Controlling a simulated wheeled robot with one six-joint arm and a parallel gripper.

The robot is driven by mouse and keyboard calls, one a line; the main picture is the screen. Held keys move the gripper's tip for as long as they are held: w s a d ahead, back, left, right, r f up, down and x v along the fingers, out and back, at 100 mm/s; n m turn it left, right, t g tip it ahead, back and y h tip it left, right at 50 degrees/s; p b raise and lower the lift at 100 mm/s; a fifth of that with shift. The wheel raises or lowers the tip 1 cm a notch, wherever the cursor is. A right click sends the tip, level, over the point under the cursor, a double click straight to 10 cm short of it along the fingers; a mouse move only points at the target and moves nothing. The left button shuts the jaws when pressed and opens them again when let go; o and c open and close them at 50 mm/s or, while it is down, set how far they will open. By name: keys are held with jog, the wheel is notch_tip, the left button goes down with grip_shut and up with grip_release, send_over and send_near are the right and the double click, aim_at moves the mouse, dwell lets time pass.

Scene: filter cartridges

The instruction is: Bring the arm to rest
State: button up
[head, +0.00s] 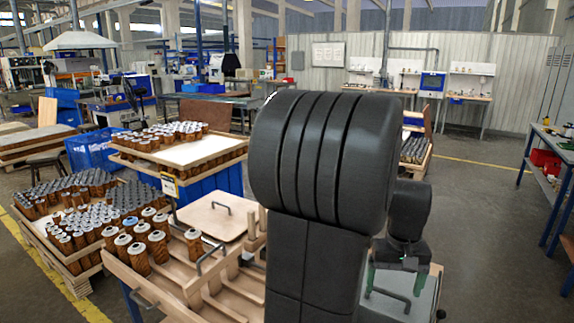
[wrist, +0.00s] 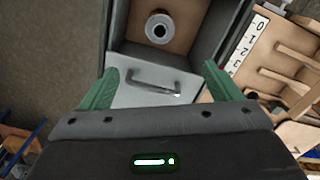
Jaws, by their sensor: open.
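My gripper (head: 392,285) hangs at the lower right of the head view, above a light grey panel (head: 418,303) with a bar handle. In the wrist view its two green fingers (wrist: 161,67) are spread wide, with nothing held between them. The handle (wrist: 143,86) on the light grey panel (wrist: 135,98) shows between and below the fingertips; I cannot tell how far below. Past the panel is a dark-walled open box (wrist: 200,38) with one round, hollow-centred cartridge (wrist: 160,27) on its tan floor. My arm hides much of the head view's middle.
A wooden tray (head: 172,300) with several cartridges (head: 138,259) stands left of my arm. Crates of cartridges (head: 60,262) stand farther left. A numbered strip (wrist: 243,45) and slotted wooden rack (wrist: 285,60) lie right in the wrist view. Open floor (head: 480,220) lies right.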

notch_tip(320, 180, down, 9)
jog(key=shift+r+p, duration=1.6)
jog(key=shift+r, duration=0.55)
jog(key=shift+f, duration=0.1)
